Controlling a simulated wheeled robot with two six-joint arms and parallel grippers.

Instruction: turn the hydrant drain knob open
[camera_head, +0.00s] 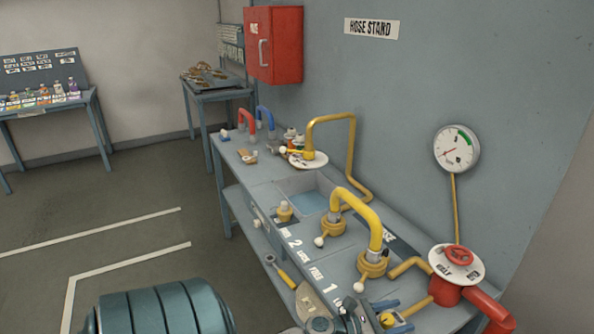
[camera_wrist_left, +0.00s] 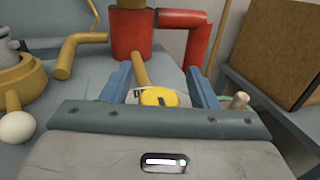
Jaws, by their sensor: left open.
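A yellow drain knob (camera_head: 388,320) sits at the front right of the bench, at the end of a short yellow pipe from the red hydrant body (camera_head: 446,290). In the left wrist view the yellow knob (camera_wrist_left: 158,97) lies between the two blue fingers of my left gripper (camera_wrist_left: 160,87), with a gap on each side. The hydrant body (camera_wrist_left: 132,37) stands beyond it. In the head view my left gripper (camera_head: 398,308) is partly cut off by the bottom edge. It is open. My right gripper is not in view.
A hydrant handwheel (camera_head: 459,255) sits on a white disc near a red pipe (camera_head: 490,312). Yellow bent pipes (camera_head: 358,213) with white ball levers stand left of it. A gauge (camera_head: 456,149) hangs on the wall. A white ball (camera_wrist_left: 17,127) is left of my gripper.

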